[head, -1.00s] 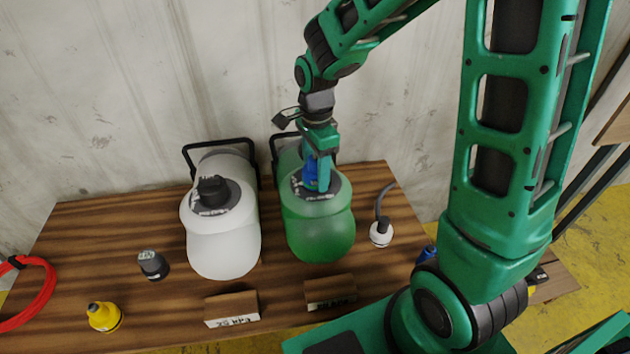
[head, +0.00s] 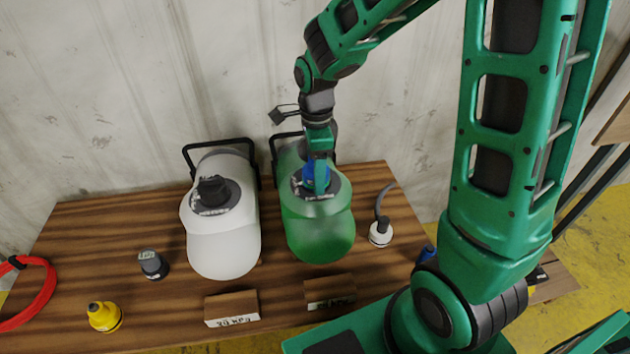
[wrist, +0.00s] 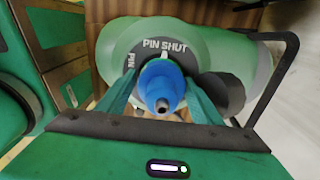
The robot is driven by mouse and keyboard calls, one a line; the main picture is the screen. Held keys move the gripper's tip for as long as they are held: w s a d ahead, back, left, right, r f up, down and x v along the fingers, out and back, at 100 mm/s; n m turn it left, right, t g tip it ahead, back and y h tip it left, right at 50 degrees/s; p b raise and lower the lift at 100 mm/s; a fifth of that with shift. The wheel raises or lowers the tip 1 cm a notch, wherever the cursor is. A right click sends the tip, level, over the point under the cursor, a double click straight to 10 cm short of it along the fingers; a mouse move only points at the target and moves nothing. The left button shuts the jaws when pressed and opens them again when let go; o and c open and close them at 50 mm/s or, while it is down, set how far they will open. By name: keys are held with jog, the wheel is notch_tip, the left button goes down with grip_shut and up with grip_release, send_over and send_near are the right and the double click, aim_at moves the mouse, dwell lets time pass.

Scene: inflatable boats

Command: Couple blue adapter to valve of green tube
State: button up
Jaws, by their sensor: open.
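The green tube (head: 318,230) lies on the wooden table with a dark round valve plate on top. It also shows in the wrist view (wrist: 115,45), where its plate reads "PIN SHUT". The blue adapter (wrist: 160,85) stands on that valve, its narrow nozzle toward the wrist camera; in the head view (head: 311,174) it is partly hidden by my gripper. My gripper (wrist: 163,100) has its fingers open on either side of the blue adapter. Whether the adapter is locked onto the valve cannot be seen.
A white tube (head: 222,240) with a dark valve cap lies left of the green one. A grey adapter (head: 152,264), a yellow adapter (head: 104,316), a white fitting with hose (head: 380,233) and two wooden label blocks (head: 231,307) stand around. A black handle (wrist: 285,75) rises beside the green tube.

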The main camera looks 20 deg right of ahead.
jog(key=shift+w+d+r, duration=0.1)
jog(key=shift+w+r, duration=0.1)
jog(key=shift+w, duration=0.15)
notch_tip(320, 180, up, 9)
jog(key=shift+s+r, duration=0.1)
jog(key=shift+s, duration=0.05)
jog(key=shift+s+r, duration=0.1)
jog(key=shift+r, duration=0.5)
